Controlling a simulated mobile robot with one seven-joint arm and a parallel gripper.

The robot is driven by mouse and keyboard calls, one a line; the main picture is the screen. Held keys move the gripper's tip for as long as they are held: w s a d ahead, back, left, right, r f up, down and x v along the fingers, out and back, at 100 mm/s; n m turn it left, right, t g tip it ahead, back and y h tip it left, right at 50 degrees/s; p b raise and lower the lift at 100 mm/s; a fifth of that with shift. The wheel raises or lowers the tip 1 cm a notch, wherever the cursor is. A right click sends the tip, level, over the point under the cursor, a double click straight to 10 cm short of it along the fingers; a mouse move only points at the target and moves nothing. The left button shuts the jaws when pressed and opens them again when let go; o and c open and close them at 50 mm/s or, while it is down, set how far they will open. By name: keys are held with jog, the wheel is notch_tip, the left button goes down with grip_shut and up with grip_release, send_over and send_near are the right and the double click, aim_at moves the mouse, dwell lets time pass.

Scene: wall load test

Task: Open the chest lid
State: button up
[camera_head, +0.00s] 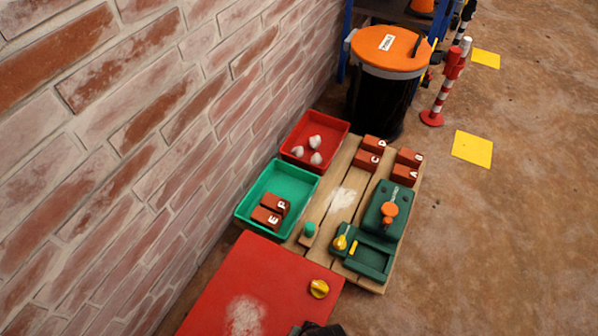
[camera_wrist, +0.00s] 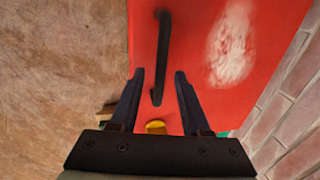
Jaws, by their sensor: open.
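The chest's red lid (camera_head: 247,288) fills the bottom of the head view, a flat panel with a pale worn patch; it looks level, and no gap shows. A yellow knob (camera_head: 319,289) sits near its right edge. In the wrist view the red lid (camera_wrist: 200,20) carries a long black bar handle (camera_wrist: 163,55), with the yellow knob (camera_wrist: 156,127) below it. My gripper (camera_wrist: 159,72) is open, its two dark fingers either side of the handle's lower part in the picture. I cannot tell how far above the handle they are. In the head view only a dark piece shows at the bottom edge.
A brick wall (camera_head: 110,130) runs along the left. Beyond the lid, a wooden pallet (camera_head: 318,205) bears a green tray (camera_head: 247,198), a red tray (camera_head: 300,125), lettered bricks and green boxes. A black barrel (camera_head: 378,100) stands behind.

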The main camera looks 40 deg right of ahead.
jog(key=shift+c, duration=0.2)
grip_shut()
dwell(1.2)
